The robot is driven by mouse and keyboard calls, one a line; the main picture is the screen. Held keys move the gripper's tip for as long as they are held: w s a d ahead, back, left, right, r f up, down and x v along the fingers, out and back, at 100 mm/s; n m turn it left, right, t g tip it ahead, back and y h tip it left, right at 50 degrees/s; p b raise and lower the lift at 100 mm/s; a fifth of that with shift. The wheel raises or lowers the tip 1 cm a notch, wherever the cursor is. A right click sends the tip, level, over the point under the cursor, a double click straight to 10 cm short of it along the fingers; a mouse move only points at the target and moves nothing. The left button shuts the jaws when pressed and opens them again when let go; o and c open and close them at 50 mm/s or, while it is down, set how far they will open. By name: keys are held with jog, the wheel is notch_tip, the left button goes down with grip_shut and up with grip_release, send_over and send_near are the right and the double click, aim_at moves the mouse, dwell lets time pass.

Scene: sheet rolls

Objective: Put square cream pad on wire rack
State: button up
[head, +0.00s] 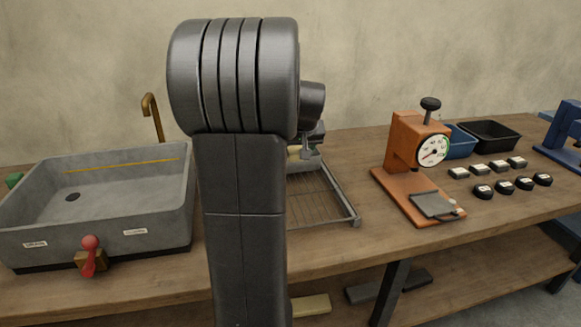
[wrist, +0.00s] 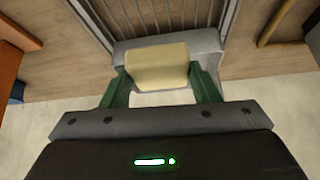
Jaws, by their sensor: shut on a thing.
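The square cream pad (wrist: 157,67) sits between the green fingers of my gripper (wrist: 158,80) in the wrist view. My gripper is shut on it. The wire rack (head: 352,204) lies on the bench in the middle of the head view, with its left part hidden behind my arm. Its wires (wrist: 172,14) also show at the top of the wrist view. A grey block (wrist: 208,45) at the wall-side end of the rack shows behind the pad. I cannot tell whether the pad touches it. In the head view my gripper is mostly hidden by my arm.
A grey sink (head: 120,215) with a red-handled valve (head: 90,250) stands left of my arm. An orange dial press (head: 405,150) stands right of the rack. Several small black pieces and a blue bin (head: 460,143) are farther right. A little bare bench lies between rack and press.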

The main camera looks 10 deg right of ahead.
jog(key=f, duration=0.4)
jog(key=shift+w+f+b, duration=0.1)
jog(key=shift+w+b, duration=0.25)
jog(key=shift+b, duration=0.05)
jog(key=shift+f+b, duration=0.35)
jog(key=shift+f, duration=2.45)
jog(key=shift+f, duration=0.2)
jog(key=o, duration=1)
jog(key=shift+o, duration=0.2)
jog(key=shift+s+r, duration=0.15)
jog(key=shift+r, duration=0.4)
jog(key=p+v, duration=0.1)
jog(key=v, duration=1)
